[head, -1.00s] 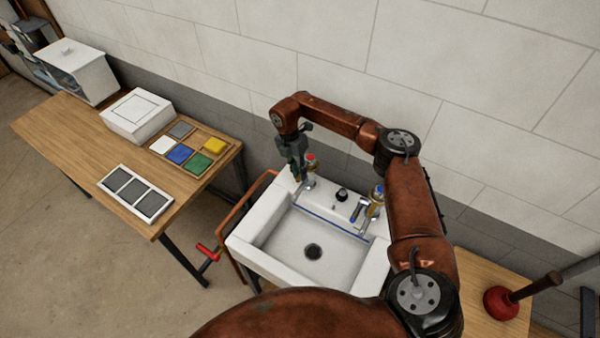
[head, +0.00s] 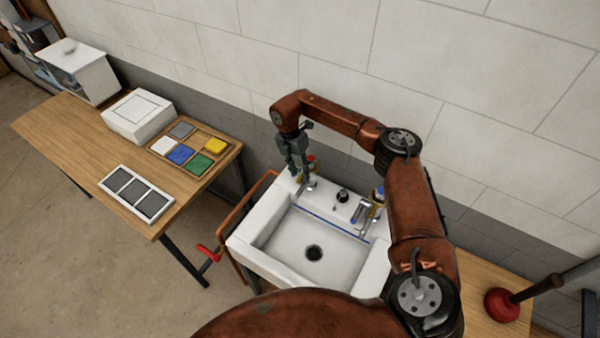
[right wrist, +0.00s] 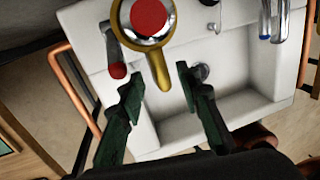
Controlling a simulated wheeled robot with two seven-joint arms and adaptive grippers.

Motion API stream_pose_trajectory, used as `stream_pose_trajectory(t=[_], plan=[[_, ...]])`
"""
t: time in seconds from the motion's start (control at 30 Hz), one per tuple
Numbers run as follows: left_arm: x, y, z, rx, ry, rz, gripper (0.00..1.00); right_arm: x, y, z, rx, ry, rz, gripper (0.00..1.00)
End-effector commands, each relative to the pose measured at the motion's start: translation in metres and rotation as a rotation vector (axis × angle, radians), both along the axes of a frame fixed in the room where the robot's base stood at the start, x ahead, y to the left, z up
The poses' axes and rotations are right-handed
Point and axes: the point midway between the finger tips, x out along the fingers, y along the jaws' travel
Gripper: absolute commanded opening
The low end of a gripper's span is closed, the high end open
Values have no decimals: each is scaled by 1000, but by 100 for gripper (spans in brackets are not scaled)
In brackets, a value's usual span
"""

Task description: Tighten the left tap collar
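The left tap (right wrist: 150,17) has a red top and stands on the sink's back ledge. In the right wrist view a brass collar (right wrist: 158,62) rings it, with a tail pointing towards my right gripper (right wrist: 160,76). That gripper's green-padded fingers are open, one on each side of the tail's end, with a visible gap to each. In the head view my right gripper (head: 301,172) is at the left tap and hides most of it. The right tap (head: 376,197), with a blue top, stands at the ledge's right. My left gripper is not in view.
The white sink (head: 262,262) has a dark drain and a black knob (head: 342,195) between the taps. A copper rail (head: 262,190) runs along its left side. A wooden table (head: 70,135) with trays and coloured tiles stands left. A red plunger (head: 502,304) stands right.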

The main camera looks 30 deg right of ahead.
Motion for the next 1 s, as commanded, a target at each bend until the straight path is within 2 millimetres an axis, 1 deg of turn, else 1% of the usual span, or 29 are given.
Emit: stream_pose_trajectory(t=[0.3, 0.4, 0.5, 0.6, 0.7, 1.0], plan=[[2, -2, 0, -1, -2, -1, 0, 13, 6, 63, 0, -6, -2, 32], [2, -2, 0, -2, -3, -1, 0, 15, 8, 81, 1, -4, -1, 32], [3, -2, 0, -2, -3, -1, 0, 18, 9, 95, 1, -3, -2, 32], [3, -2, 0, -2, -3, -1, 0, 19, 10, 104, 1, -4, -2, 32], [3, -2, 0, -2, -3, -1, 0, 20, 10, 109, 1, -3, -2, 32], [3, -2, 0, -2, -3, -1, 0, 20, 10, 110, 1, -2, -1, 32]])
